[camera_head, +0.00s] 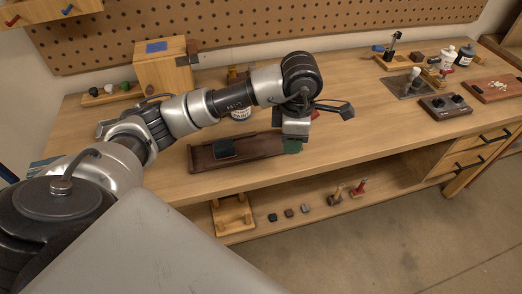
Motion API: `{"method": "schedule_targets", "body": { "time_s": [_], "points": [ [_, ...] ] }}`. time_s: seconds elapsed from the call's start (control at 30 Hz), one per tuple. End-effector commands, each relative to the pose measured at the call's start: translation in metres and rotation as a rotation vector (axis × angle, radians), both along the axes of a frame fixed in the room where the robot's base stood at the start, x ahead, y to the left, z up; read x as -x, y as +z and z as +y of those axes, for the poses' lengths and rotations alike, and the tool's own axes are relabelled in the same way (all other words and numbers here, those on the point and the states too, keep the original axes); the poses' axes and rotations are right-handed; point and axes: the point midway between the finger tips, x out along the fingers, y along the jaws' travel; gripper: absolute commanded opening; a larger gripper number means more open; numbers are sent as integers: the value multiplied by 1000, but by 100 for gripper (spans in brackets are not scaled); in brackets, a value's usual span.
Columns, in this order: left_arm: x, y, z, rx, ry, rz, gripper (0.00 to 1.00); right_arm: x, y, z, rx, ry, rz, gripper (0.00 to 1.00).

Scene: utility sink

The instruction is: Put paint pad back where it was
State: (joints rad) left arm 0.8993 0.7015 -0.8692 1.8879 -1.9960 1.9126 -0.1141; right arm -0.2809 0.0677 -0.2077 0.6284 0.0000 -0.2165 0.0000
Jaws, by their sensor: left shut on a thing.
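My left arm reaches in from the left over the workbench. Its gripper (294,138) points down at the right end of a long dark brown tray (258,148). The gripper is shut on a small dark green pad (293,147), of which only the lower part shows below the jaws. I take this to be the paint pad. I cannot tell whether it touches the tray. A black square pad (224,148) lies in the left part of the tray. My right gripper is not in view.
The wooden bench top (370,120) is clear right of the gripper. A wooden box (164,66) stands at the back left. A grey plate (404,84), a dark two-knob block (445,106) and bottles (447,57) stand at the right. Small blocks and stamps lie on the lower shelf (325,197).

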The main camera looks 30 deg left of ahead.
Motion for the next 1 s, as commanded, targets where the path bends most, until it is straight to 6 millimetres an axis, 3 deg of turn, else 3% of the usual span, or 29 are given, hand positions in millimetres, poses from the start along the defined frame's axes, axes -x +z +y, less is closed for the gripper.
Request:
{"method": "schedule_targets", "body": {
  "time_s": [0.2, 0.4, 0.63, 1.0],
  "points": [
    [-22, -9, 4, 1, 628, 0, 16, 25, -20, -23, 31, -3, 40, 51],
    [-33, -12, 7, 1, 1000, -1, 16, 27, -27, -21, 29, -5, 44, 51],
    [-38, -18, 21, -4, 1133, 0, 16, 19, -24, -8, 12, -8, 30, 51],
    [-50, -65, 100, -5, 1131, 2, 16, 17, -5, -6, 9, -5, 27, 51]
  ]
}}
